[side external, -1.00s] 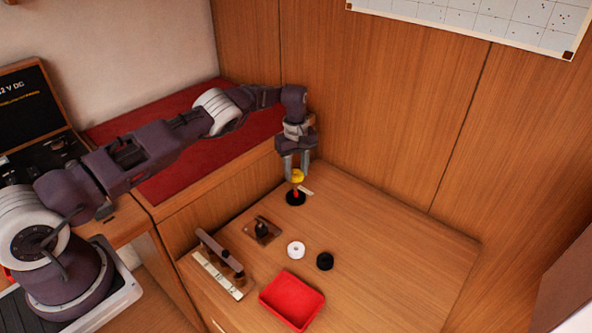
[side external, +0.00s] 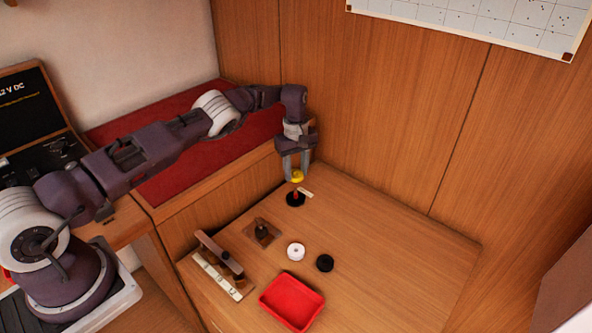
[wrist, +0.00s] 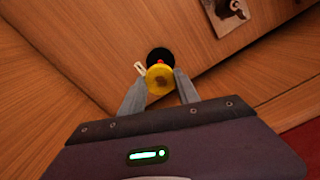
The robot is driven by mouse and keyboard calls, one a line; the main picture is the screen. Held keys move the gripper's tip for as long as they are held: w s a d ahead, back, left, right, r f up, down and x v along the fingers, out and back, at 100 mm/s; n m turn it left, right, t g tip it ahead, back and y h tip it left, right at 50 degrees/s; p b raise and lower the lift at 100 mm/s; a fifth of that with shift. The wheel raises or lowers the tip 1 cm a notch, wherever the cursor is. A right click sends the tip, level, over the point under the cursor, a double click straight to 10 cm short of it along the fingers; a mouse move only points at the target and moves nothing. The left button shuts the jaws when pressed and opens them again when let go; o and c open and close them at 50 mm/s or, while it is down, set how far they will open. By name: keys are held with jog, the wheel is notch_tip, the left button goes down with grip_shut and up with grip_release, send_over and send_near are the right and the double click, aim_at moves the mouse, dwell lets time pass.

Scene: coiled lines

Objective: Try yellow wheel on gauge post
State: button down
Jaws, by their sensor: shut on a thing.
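My gripper (side external: 297,178) is shut on the yellow wheel (side external: 298,174), holding it by its sides. In the wrist view, the yellow wheel (wrist: 159,82) sits between the two fingertips (wrist: 160,88). The gauge post is a short red peg (side external: 295,194) on a round black base (side external: 290,201). The wheel is above or at the top of the peg. I cannot tell whether the peg enters the wheel's hole. In the wrist view the wheel hides most of the peg, and the black base (wrist: 158,53) shows beyond it.
A white tag (side external: 305,192) lies beside the base. A white wheel (side external: 296,251) and a black wheel (side external: 325,262) lie nearer the front. A red tray (side external: 292,300), a small square plate with a dark knob (side external: 262,230) and a bracketed strip (side external: 220,262) stand nearby. The table's right side is clear.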

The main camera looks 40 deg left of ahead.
jog(key=shift+r, duration=0.25)
jog(key=c, duration=0.8)
grip_release()
jog(key=shift+r, duration=3)
